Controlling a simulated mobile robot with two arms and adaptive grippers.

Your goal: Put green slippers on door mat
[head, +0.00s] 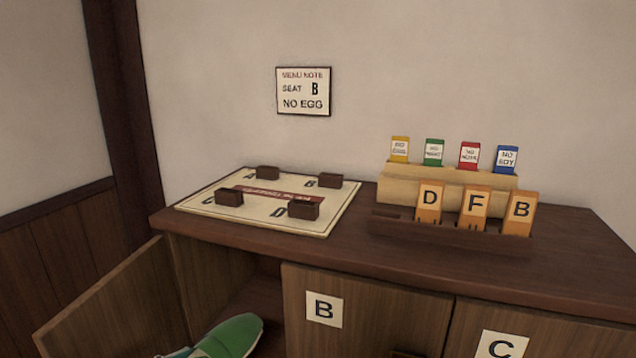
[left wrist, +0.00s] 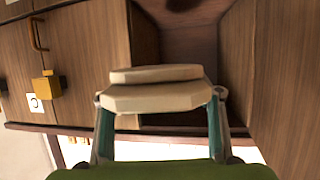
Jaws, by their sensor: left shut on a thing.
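A green slipper (head: 230,337) shows at the bottom edge of the head view, in front of the open cabinet compartment. Its lower part is cut off. I cannot tell whether one slipper or both are held. My right gripper and the door mat are not in view.
The cabinet's left door (head: 110,305) stands open. Doors B (head: 365,310) and C (head: 540,335) are shut. The cabinet top (head: 340,242) bears a seat board (head: 335,205) and a rack (head: 450,232) with lettered cards. A yellow lock (left wrist: 46,87) shows in the wrist view.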

